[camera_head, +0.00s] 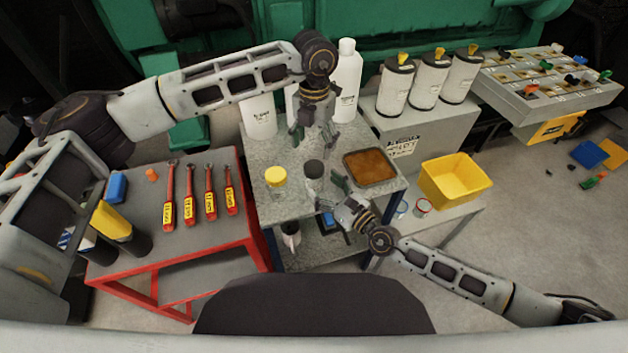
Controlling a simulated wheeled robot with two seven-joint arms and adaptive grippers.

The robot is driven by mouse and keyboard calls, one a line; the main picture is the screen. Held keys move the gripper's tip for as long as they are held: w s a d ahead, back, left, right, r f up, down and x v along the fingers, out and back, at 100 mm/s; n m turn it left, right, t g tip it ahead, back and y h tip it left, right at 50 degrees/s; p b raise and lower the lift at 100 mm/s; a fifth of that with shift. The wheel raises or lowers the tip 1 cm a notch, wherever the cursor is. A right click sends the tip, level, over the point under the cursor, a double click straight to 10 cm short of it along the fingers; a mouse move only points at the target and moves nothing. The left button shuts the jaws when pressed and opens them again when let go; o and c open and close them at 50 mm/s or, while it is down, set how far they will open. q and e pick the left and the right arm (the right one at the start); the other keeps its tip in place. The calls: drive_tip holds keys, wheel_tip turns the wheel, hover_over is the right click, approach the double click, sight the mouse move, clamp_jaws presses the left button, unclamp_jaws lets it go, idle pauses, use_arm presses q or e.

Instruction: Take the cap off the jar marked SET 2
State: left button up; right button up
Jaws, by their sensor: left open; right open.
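Two small jars stand upright on the grey speckled bench top (255,212). One is a white jar with a yellow cap (276,174); the other is a jar with a dark cap (313,167). Their markings are too small to read, so I cannot tell which is SET 2. My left gripper (315,135) is open, pointing down above the bench behind the dark-capped jar. My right gripper (332,192) is open close to the front right of the dark-capped jar, its fingers apart. I cannot tell whether it touches the jar.
A brown-filled tray (370,167) lies right of the jars. White bottles (346,80) stand behind. A yellow bin (455,180) and several white canisters (429,80) are at right. Red-handled tools (190,205) lie on the red-framed table (150,265) at left.

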sight(320, 183)
drive_tip(key=shift+x, duration=2.4)
clamp_jaws()
use_arm(q)
drive_tip(key=shift+m, duration=0.4)
